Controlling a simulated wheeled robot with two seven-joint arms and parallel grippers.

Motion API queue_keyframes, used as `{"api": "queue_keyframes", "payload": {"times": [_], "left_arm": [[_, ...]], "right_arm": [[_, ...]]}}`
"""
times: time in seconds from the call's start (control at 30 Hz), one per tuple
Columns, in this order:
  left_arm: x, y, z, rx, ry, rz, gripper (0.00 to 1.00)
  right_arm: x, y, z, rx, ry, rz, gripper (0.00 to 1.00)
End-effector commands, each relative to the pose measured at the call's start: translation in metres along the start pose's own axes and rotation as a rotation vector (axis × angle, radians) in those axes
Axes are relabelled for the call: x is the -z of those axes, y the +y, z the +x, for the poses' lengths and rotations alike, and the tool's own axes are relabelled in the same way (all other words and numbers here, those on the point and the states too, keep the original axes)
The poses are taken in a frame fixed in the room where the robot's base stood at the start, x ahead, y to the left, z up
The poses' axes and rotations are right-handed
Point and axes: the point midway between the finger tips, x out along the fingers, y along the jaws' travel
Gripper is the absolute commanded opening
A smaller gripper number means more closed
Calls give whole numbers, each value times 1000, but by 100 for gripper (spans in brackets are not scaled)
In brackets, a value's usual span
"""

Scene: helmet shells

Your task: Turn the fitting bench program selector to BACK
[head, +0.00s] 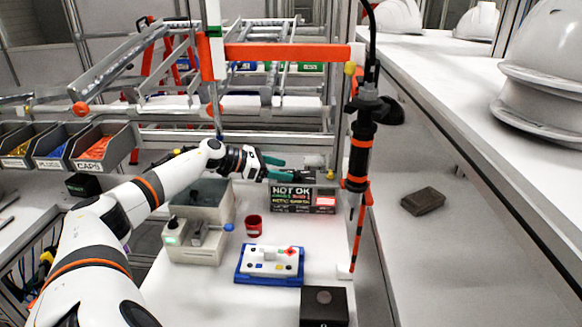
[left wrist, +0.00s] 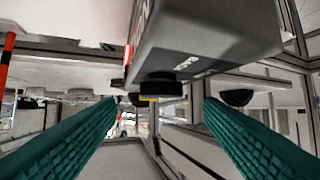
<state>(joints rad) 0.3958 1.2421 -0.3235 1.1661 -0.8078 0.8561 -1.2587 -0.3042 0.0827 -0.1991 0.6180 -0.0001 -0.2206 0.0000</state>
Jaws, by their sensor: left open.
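My left gripper (head: 284,168) reaches in from the left above the white bench, its teal fingers apart and empty. It is beside the upper part of a dark display box (head: 303,198) whose screen reads NOT OK. In the left wrist view the open fingers (left wrist: 160,112) stand either side of a black knob (left wrist: 165,88) on a grey housing (left wrist: 205,35). The knob appears between the fingers but I see no contact. White marks beside the knob are too small to read, so its setting cannot be told. My right gripper is not in view.
A hanging black and orange tool (head: 360,150) is right of the display box. A grey machine (head: 198,225), a red cup (head: 253,226), a blue-edged panel (head: 270,263) and a black box (head: 324,306) stand on the bench (head: 215,290). Part bins (head: 98,148) are at left.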

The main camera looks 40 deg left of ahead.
Motion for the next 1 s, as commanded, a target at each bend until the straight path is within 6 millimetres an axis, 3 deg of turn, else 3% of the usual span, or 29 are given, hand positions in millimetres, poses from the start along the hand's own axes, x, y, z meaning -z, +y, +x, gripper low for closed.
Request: {"api": "queue_keyframes", "payload": {"times": [0.23,0.6,0.87,1.0], "left_arm": [[3,0,31,-1,2,-1,62],[0,0,38,-1,-1,1,62],[0,0,37,-1,-1,1,19],[1,0,37,2,-1,1,17]], "right_arm": [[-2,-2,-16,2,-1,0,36],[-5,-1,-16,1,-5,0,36],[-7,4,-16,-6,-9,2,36],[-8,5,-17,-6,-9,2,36]]}}
